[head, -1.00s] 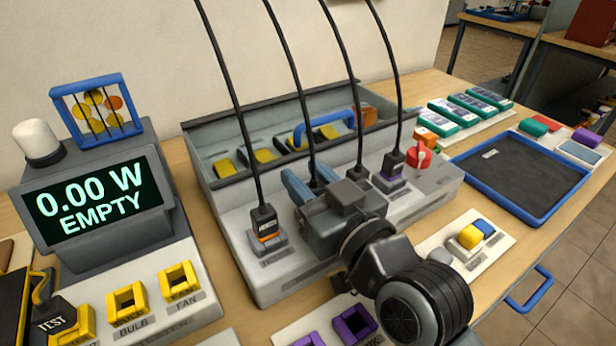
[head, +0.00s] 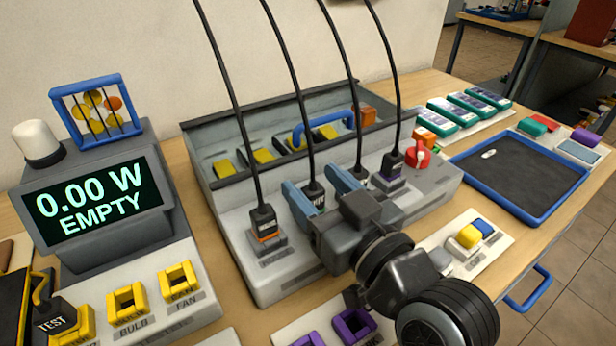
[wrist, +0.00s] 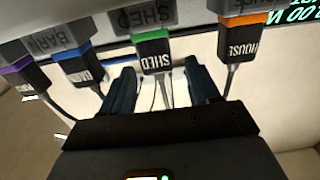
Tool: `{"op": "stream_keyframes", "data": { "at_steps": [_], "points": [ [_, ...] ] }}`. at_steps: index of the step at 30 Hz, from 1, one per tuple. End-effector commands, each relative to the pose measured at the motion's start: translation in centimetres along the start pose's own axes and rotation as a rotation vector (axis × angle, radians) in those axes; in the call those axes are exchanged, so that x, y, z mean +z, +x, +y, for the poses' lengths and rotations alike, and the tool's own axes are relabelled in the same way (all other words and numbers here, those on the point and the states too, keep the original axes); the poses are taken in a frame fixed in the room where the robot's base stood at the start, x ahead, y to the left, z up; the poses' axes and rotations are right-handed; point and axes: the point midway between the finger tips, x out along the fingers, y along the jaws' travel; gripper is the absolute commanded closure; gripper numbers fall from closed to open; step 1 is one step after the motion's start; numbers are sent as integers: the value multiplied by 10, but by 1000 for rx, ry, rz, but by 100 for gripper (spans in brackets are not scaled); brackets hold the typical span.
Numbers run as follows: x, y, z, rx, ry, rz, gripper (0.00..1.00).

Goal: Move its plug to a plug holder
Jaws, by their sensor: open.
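Several black plugs on cables stand in a row on the grey box. The HOUSE plug (head: 264,219) has an orange band. The SHED plug (head: 314,194) stands between my gripper's fingers; the wrist view shows its green band and label (wrist: 153,58). A blue-banded plug (wrist: 82,68) and a purple-banded plug (head: 391,163) stand further right in the head view. My gripper (head: 320,191) is open, with one blue finger on each side of the SHED plug and gaps visible in the wrist view (wrist: 160,88). Square purple holders (head: 353,326) sit at the front, partly hidden by my arm.
Yellow square holders marked BULB (head: 127,301) and FAN (head: 179,283) stand at front left beside a TEST plug (head: 54,318). A display (head: 98,204) reads 0.00 W EMPTY. A blue-rimmed tray (head: 518,172) lies right. Cables rise above the plugs.

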Motion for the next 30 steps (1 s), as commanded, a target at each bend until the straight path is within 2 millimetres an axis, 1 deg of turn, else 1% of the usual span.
{"op": "stream_keyframes", "data": {
  "at_steps": [1,6,9,12,15,18,26,29,30],
  "points": [
    [3,-13,0,2,-1,-1,39],
    [3,-49,0,2,0,-1,39],
    [2,-67,0,1,-1,-1,39],
    [2,-80,0,1,0,-1,39],
    [1,-88,0,1,-1,0,39],
    [1,-93,0,0,-1,0,39],
    [1,-94,0,3,0,-1,39],
    [11,-102,5,29,8,-14,39],
    [18,-109,8,50,15,-25,39]
  ]
}}
